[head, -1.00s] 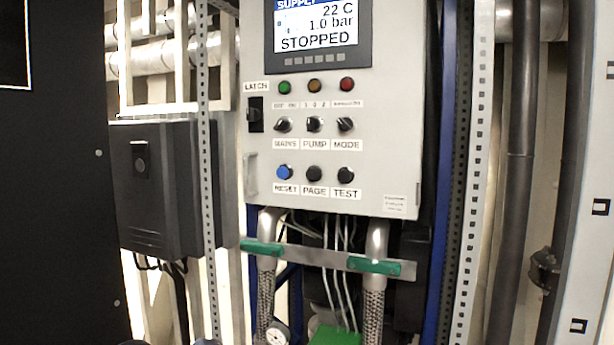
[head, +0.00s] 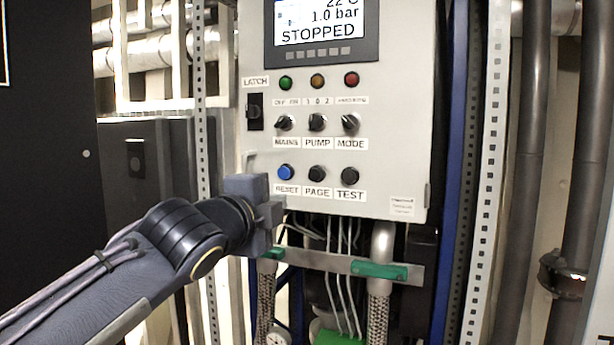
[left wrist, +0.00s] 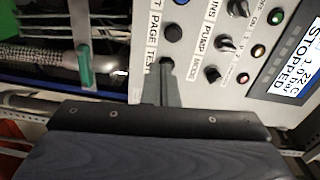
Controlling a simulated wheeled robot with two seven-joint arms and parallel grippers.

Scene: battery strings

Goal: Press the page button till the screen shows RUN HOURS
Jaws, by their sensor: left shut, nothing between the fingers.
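The black PAGE button (head: 317,173) is in the bottom row of the grey panel (head: 400,150), between the blue RESET button (head: 285,172) and the black TEST button (head: 350,175). The screen (head: 318,30) reads 22 C, 1.0 bar and STOPPED, with its heading cut off at the top. My left gripper (head: 271,213) is shut and empty, low and left of PAGE in the head view. Contact is not visible. My right gripper is out of view.
Rotary knobs MAINS, PUMP (head: 317,122) and MODE sit above the buttons, under three lamps. A LATCH (head: 255,112) is at the panel's left. Below are hoses and a bracket with green handles (head: 380,271). A perforated post (head: 487,150) stands at right.

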